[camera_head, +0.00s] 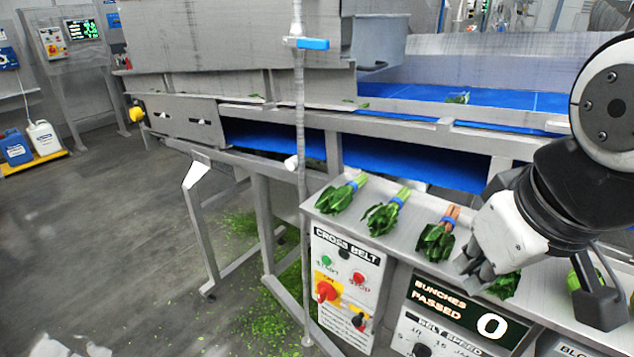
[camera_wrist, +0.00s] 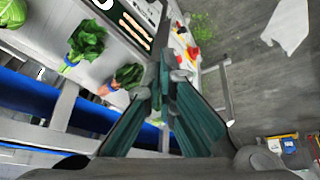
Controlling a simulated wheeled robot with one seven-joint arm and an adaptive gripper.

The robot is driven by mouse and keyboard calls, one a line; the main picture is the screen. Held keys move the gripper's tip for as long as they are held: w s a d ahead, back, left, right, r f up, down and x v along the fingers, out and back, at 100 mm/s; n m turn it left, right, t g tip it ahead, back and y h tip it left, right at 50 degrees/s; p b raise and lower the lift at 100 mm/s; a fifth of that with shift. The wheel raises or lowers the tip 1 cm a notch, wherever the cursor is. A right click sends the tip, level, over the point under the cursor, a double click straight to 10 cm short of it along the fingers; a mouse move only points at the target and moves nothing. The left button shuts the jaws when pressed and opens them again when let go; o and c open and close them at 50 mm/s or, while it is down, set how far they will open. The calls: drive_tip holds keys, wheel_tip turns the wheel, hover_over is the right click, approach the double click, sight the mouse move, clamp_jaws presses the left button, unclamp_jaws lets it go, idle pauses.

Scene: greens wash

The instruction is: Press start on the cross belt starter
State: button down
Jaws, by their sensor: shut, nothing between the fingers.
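The cross belt starter (camera_head: 343,307) is a white panel on the front of the steel frame in the head view. Its green START button (camera_head: 326,261) is at upper left, with a red STOP button (camera_head: 358,278) to its right. A red rotary switch on yellow (camera_head: 327,291) and a black knob (camera_head: 359,321) sit below. My gripper (camera_head: 470,272) is shut and empty, above the bunches-passed display, to the right of the starter and apart from it. In the wrist view, the shut fingers (camera_wrist: 164,88) point toward the starter (camera_wrist: 183,42), which shows small and partly hidden.
Bunches of greens (camera_head: 381,219) lie on the steel ledge (camera_head: 405,240) above the panels, one partly behind my gripper. The bunches-passed display (camera_head: 467,313) reads 0. A vertical pipe (camera_head: 300,130) with a blue valve handle stands left of the starter. Floor to the left is mostly clear.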

sight(327, 260)
drive_tip(key=w+a+f+n+g+h+b, duration=0.1)
drive_tip(key=w+a+f+n+h+b, duration=0.1)
drive_tip(key=w+a+f+n, duration=0.5)
drive_tip(key=w+a+f+n+g+h+b, duration=0.15)
drive_tip(key=w+f+n, duration=0.35)
drive_tip(key=n, duration=0.5)
drive_tip(key=w+a+f+n+t+h+b, duration=0.1)
drive_tip(key=w+a+f+n+t+b, duration=0.1)
drive_tip(key=a+f+n, duration=0.5)
drive_tip(key=w+a+f+n+t+h+b, duration=0.1)
drive_tip(key=w+a+f+n+h+b, duration=0.1)
drive_tip(key=a+f+n, duration=0.5)
drive_tip(key=shift+w+a+f+n+t+b, duration=0.3)
drive_tip(key=shift+w+f+n, duration=0.45)
drive_tip(key=shift+f+n, duration=1.15)
drive_tip(key=shift+r+n, duration=0.5)
drive_tip(key=shift+d, duration=0.15)
drive_tip(key=w+d+b, duration=0.2)
drive_tip(key=w+d, duration=0.3)
drive_tip(key=w, duration=0.2)
drive_tip(key=shift+d, duration=0.15)
